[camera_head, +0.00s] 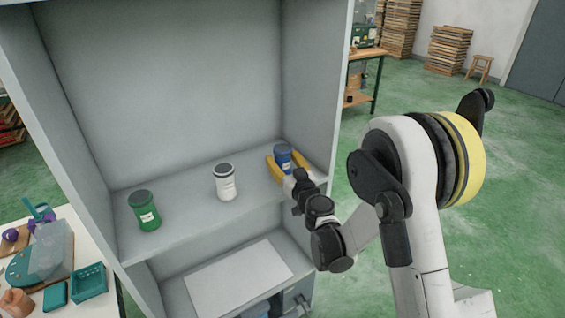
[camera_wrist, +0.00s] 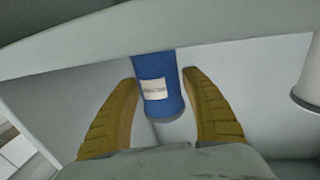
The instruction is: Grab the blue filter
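The blue filter (camera_head: 283,154) stands upright on the cabinet shelf at the right, with a dark cap and a white label. In the wrist view the blue filter (camera_wrist: 160,108) is between the two yellow fingers of my gripper (camera_wrist: 160,78). Narrow gaps show between it and both fingers, so my gripper is open around it and does not clamp it. In the head view my gripper (camera_head: 287,165) reaches in from the right front, with a finger on either side of the filter. The filter's lower part is partly hidden there.
A white filter (camera_head: 225,182) and a green filter (camera_head: 144,211) stand further left on the same shelf (camera_head: 185,198). The white filter (camera_wrist: 309,75) shows at the wrist view's right edge. The cabinet's right side wall (camera_head: 318,90) is close beside the blue filter.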

